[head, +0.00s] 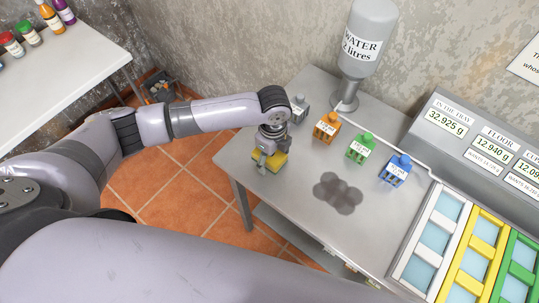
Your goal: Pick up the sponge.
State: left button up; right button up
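The sponge (275,164), a small yellow block, is at the left end of the grey metal table, close to its edge. My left gripper (264,158) is right over it, pointing down, with a finger against or just beside its near side. The gripper covers part of the sponge. I cannot tell whether the fingers press on it, or whether it rests on the table or is slightly raised. My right gripper is not in view.
A water dispenser (368,40) stands at the back. A dark wet patch (338,193) marks the table (290,215). Coloured trays (467,255) are at right.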

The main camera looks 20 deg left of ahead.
pick_arm(q)
jog(key=c, duration=0.8)
jog(key=shift+r, duration=0.15)
jog(key=shift+c, duration=0.2)
